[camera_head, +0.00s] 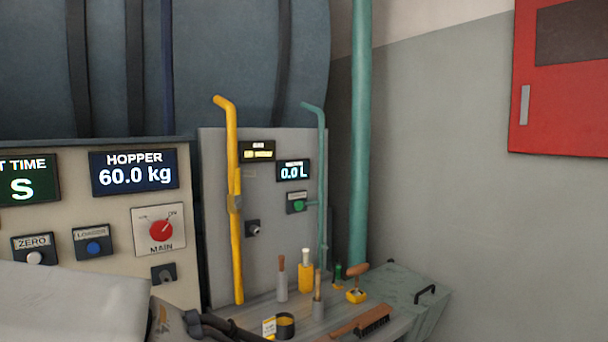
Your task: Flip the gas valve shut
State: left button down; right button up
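The yellow gas pipe (231,145) runs down the front of a grey panel, bent over at its top. The gas valve (235,203) is a brownish-grey body partway down this pipe. A yellow lever (238,181) appears to rise from the valve, roughly in line with the pipe. My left arm comes in from the lower left, its pale link covering the lower part of the control panel. My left gripper (210,326) is dark, at the bottom edge, below the valve and apart from it. Its fingers are partly cut off and its opening is unclear. My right gripper is out of view.
A shelf below the pipe holds a yellow bottle (305,277), a brush (374,321), a yellow-and-black tape roll (285,325) and other tools. A teal pipe (321,180) stands right of the valve. The control panel (112,205) is at left. Space before the valve looks clear.

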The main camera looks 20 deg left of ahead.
aim_at(238, 181)
jog(key=z, duration=0.1)
jog(key=i, duration=1.2)
jog(key=u, duration=0.85)
